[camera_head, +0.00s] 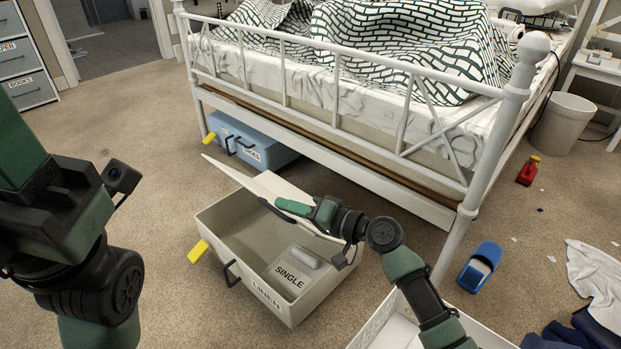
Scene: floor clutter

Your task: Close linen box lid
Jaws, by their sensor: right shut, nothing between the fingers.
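The linen box (291,309), a pale bin labelled LINEN with a dark front handle, sits open on the carpet. Its white lid (238,177) is raised and tilted, seen nearly edge-on above the box's back part. A grey pack marked SINGLE (289,279) lies inside. My right gripper (281,204) is shut and empty, reaching in from the lower right over the box, close to the lid. I cannot tell whether it touches the lid. My left arm shows at the left edge, but its fingertips are out of view.
A blue box (262,147) stands under the white bed frame (330,155). A second white bin (392,330) is at the bottom, right of the linen box. Carpet is clear on the left.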

